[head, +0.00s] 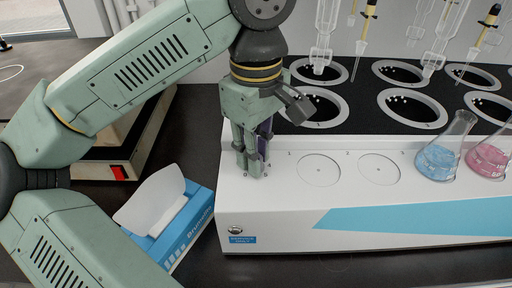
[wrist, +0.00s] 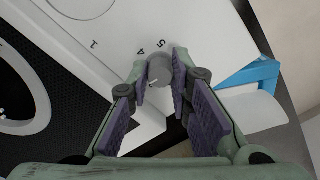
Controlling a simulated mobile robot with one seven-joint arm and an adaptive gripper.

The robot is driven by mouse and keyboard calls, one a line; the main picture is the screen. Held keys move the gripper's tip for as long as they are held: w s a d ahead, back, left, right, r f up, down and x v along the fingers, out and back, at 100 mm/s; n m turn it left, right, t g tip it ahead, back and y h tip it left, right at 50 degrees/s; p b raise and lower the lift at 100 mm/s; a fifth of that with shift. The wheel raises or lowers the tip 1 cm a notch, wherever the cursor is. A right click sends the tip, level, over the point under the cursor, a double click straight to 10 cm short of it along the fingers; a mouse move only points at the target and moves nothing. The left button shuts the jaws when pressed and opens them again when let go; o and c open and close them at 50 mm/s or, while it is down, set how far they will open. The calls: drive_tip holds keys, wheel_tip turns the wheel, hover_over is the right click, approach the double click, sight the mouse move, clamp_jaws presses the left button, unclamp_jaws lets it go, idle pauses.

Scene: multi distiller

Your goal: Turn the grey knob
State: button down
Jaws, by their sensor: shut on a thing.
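The grey knob (wrist: 159,72) sits on the white top of the distiller, beside printed numbers, in the wrist view. My gripper (wrist: 162,78) has its two purple-padded fingers around the knob, one on each side, and is shut on it. In the head view my gripper (head: 252,172) points down at the left end of the distiller's white panel (head: 300,210). The knob is hidden behind the fingers there.
A blue flask (head: 437,160) and a pink flask (head: 487,158) stand on the panel to the right, past two empty round plates. A blue tissue box (head: 185,225) stands left of the distiller. Glassware hangs above the black wells behind.

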drive_tip(key=shift+m, duration=1.6)
drive_tip(key=c, duration=1.5)
unclamp_jaws()
drive_tip(key=shift+o, duration=0.2)
wheel_tip(320, 180, up, 12)
